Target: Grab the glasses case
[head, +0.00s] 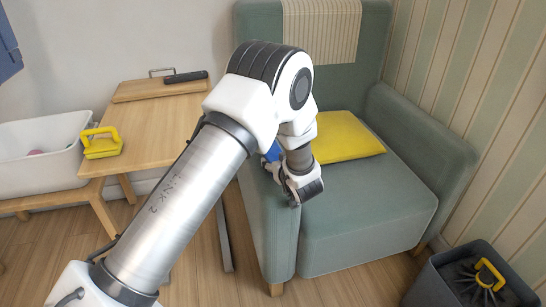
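My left arm reaches across the middle of the head view. Its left gripper (301,188) points down over the inner side of the green armchair's left armrest (283,235). The arm hides part of the gripper, and I cannot tell how far its fingers are apart. A small blue object (272,153) shows partly beside the gripper, near the armrest; its shape is mostly hidden. A dark, long, narrow object (186,77) lies on a wooden board on the table. I cannot tell for sure which of these is the glasses case. My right gripper is not in view.
A yellow cushion (345,138) lies on the armchair seat (365,205). The wooden table (150,120) stands left, with a white bin (40,150) and a yellow-handled item (102,147) there. A dark bin (440,285) stands front right.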

